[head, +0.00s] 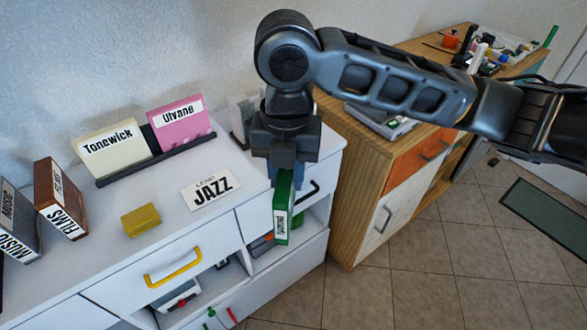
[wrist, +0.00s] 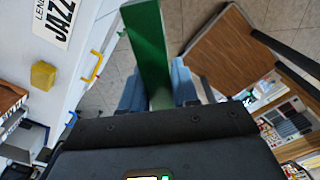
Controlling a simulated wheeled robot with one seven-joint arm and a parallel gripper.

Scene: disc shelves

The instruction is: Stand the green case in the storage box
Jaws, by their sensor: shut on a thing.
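My gripper (head: 285,176) is shut on the green case (head: 284,208), which hangs upright below it, with a small white label on its edge. In the wrist view the green case (wrist: 149,45) stands between the blue fingers. The case is in front of the right end of the white cabinet, above an open part of it. I cannot clearly make out the storage box. An open compartment (head: 259,247) with a few items lies behind and below the case, partly hidden by it.
A wooden cabinet (head: 350,215) stands at right.

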